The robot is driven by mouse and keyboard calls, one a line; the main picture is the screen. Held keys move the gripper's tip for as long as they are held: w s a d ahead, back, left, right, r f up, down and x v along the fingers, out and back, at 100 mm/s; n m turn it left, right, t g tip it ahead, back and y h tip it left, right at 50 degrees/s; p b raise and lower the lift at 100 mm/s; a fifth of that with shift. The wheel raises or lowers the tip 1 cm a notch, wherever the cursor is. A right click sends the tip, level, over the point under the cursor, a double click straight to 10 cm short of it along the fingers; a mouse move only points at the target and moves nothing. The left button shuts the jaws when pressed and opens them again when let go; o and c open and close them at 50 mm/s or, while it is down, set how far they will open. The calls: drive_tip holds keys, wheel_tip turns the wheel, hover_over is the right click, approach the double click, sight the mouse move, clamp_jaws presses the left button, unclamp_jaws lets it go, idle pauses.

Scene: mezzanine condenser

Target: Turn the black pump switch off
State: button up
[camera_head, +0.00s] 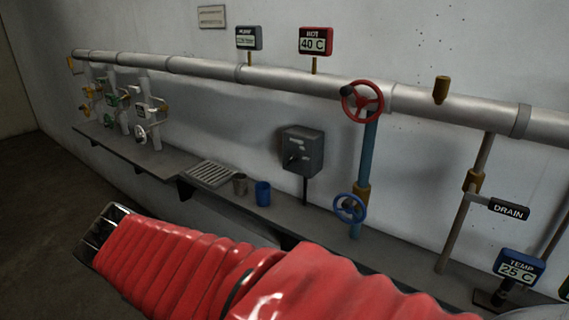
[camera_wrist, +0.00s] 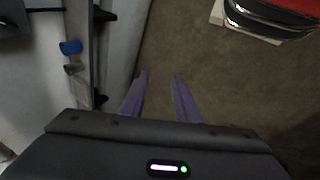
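The black pump switch (camera_head: 301,150) is a dark box on a short post, on the ledge against the wall, in the middle of the head view. A small dark handle shows on its front; its exact setting is too small to read. My gripper (camera_wrist: 158,76) shows in the wrist view with two purplish fingers apart and nothing between them. It is over bare floor, away from the switch. The gripper fingers are not visible in the head view, where my red-sleeved arm fills the foreground.
A blue cup (camera_head: 263,193) and a grey cup (camera_head: 240,184) stand on the ledge left of the switch. A red valve wheel (camera_head: 362,101) and a blue one (camera_head: 350,208) are to its right. Several smaller valves (camera_head: 142,110) stand far left. Brown floor (camera_wrist: 235,90) is clear.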

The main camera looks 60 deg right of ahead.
drive_tip(key=w+d+r+n+g+h, duration=0.1)
drive_tip(key=d+n+g+h, duration=0.2)
drive_tip(key=d, duration=1)
drive_tip(key=w+d+r+n+g+h, duration=0.15)
drive_tip(key=d+h, duration=0.35)
drive_tip(key=d, duration=0.8)
drive_tip(key=n+h, duration=0.5)
approach(290, 161)
drive_tip(key=shift+g, duration=0.25)
drive_tip(key=a, duration=0.2)
drive_tip(key=w+a, duration=0.1)
drive_tip(key=a, duration=0.1)
drive_tip(key=shift+a+r, duration=0.15)
drive_tip(key=shift+a, duration=0.05)
drive_tip(key=shift+d, duration=0.1)
drive_tip(key=d, duration=0.4)
drive_tip(key=s+d, duration=0.1)
drive_tip(key=d, duration=0.4)
drive_tip(key=s+d, duration=0.1)
drive_tip(key=d, duration=0.3)
drive_tip(key=shift+d, duration=0.2)
